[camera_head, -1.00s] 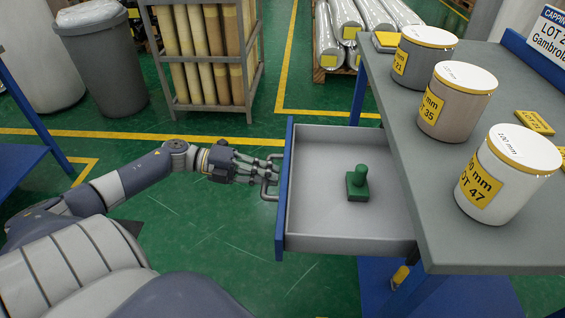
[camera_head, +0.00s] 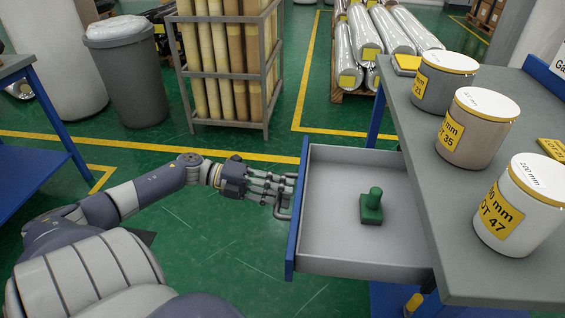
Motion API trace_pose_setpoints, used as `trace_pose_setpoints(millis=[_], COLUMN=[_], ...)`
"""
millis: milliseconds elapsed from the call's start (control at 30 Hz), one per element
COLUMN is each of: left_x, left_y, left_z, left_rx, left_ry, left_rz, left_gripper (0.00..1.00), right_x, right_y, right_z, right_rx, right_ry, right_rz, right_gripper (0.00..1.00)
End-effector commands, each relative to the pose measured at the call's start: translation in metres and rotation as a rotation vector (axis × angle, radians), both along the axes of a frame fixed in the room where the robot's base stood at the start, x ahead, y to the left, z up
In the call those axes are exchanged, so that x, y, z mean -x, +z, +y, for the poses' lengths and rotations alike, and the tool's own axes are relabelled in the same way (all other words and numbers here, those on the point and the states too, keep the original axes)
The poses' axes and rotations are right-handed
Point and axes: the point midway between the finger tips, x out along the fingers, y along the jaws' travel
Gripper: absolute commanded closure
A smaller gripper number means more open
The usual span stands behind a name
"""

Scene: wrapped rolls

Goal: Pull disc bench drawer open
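The disc bench drawer (camera_head: 335,262) stands well out from the bench, open, with a blue front panel and grey inside. A green stamp-like object (camera_head: 371,207) stands upright on its floor. The drawer's grey bar handle (camera_head: 283,214) is on the outer face of the front. My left gripper (camera_head: 284,187) is at this handle, its fingers around the upper part and hiding some of it. The fingers look closed on the bar, though the contact is small in view. My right gripper is not in view.
The grey bench top (camera_head: 440,215) carries several labelled discs, the nearest a white one (camera_head: 520,205). A grey bin (camera_head: 128,75) and a rack of rolls (camera_head: 230,65) stand behind. Wrapped silver rolls (camera_head: 365,40) lie farther back. Green floor (camera_head: 225,240) is clear left of the drawer.

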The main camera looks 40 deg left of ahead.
Motion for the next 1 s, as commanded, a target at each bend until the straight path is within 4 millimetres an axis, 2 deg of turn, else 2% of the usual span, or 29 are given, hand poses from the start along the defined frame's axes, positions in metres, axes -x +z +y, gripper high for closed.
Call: trace_pose_setpoints(millis=[500,700,1000], left_x=[0.053,0.062,0.063], left_y=[0.019,0.023,0.024], left_z=[0.079,0.092,0.093], left_rx=[-0.001,-0.001,-0.001], left_ry=[0.002,0.0,0.0], left_rz=[0.002,-0.001,-0.001], left_gripper=[0.67,0.67,0.67], right_x=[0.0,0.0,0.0], right_y=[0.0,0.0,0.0], right_z=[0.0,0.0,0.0], right_rx=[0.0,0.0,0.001], right_ry=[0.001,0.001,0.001], right_rz=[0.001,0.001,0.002], right_gripper=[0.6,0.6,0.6])
